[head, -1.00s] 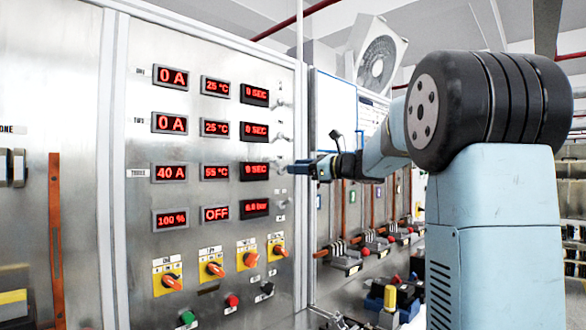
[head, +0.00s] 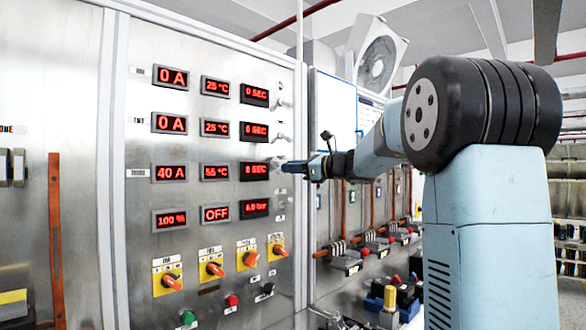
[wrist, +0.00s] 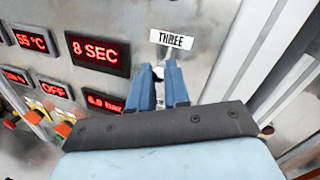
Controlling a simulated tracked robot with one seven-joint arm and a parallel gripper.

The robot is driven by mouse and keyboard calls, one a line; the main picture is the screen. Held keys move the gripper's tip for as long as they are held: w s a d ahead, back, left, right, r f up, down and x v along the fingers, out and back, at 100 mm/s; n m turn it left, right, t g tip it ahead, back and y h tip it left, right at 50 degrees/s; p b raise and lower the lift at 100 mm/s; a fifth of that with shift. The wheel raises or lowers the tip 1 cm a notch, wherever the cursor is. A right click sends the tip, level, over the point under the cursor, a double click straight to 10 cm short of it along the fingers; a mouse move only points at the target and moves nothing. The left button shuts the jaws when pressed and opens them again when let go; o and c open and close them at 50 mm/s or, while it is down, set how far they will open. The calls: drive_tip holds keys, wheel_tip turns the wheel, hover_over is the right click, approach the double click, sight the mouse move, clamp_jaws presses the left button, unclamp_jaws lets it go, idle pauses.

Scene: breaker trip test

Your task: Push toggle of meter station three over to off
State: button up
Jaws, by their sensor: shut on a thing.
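The row labelled THREE (head: 138,173) on the steel panel shows 40 A, 55 °C and a timer display (head: 254,172) reading 8 SEC. Its small metal toggle (wrist: 158,72) shows between my blue fingertips in the wrist view, below the THREE tag (wrist: 171,39). My gripper (wrist: 160,70) is shut on this toggle, with the fingers pointing at the panel. In the head view my gripper (head: 286,167) is at the panel's right edge, beside the timer. The fingers hide most of the toggle, so its exact tilt cannot be told.
Toggles for the rows above (head: 281,104) stick out close over my gripper. A pressure display (head: 255,207) reading 6.0 bar sits below. Orange rotary switches (head: 249,258) line the lower panel. Copper bars and red-knobbed levers (head: 369,250) stand to the right.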

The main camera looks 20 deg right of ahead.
clamp_jaws()
drive_tip(key=shift+w+f+n+t+y, duration=0.1)
drive_tip(key=shift+f+n+t+y, duration=0.65)
drive_tip(key=shift+y, duration=0.7)
drive_tip(key=shift+w+f+n+t+y, duration=0.1)
drive_tip(key=shift+f+n+t+y, duration=0.65)
drive_tip(key=shift+y, duration=0.75)
drive_tip(key=shift+w+f+n+t+y, duration=0.1)
drive_tip(key=shift+f+n+t+y, duration=0.65)
drive_tip(key=shift+y, duration=0.7)
drive_tip(key=o, duration=0.8)
unclamp_jaws()
drive_tip(key=shift+c, duration=0.2)
drive_tip(key=v, duration=1.3)
drive_tip(key=shift+f, duration=0.35)
drive_tip(key=shift+s+d, duration=0.1)
